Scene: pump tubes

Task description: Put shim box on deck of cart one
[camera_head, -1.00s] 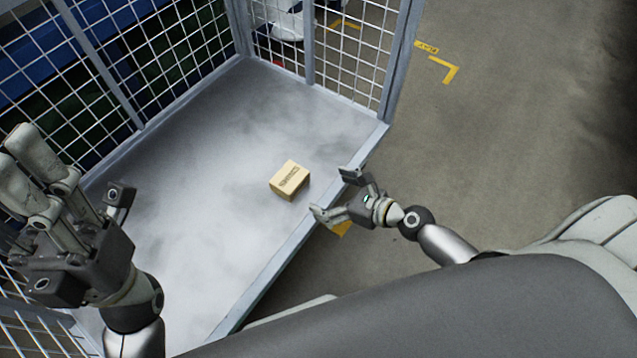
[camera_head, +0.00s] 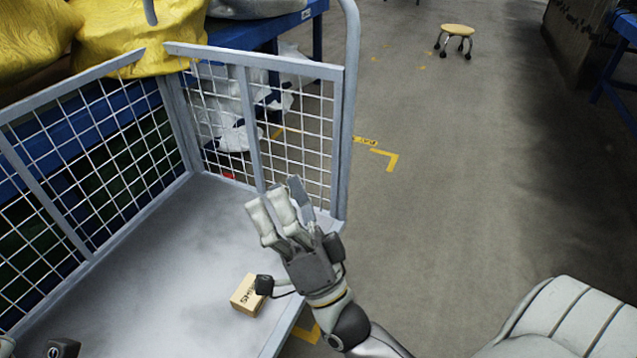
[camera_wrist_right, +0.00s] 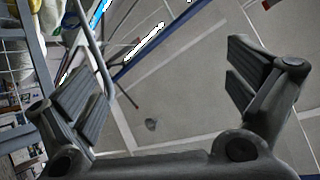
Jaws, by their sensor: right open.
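The shim box (camera_head: 247,295) is a small tan carton with dark lettering, resting on the grey deck of the cart (camera_head: 150,270) near its right edge. Part of the box is hidden behind my right gripper's wrist camera. My right gripper (camera_head: 285,205) is raised above and to the right of the box, open and empty, with its fingers pointing up. In the right wrist view the same gripper (camera_wrist_right: 160,95) has its fingers wide apart with nothing between them. A small part of my left arm shows at the lower left edge of the head view; its fingers are out of sight.
Wire mesh panels (camera_head: 290,130) fence the cart's back and left sides. Yellow bags (camera_head: 135,35) lie on a blue structure behind it. A stool (camera_head: 456,38) stands far off. The floor (camera_head: 470,190) to the right is clear, with yellow markings (camera_head: 385,158).

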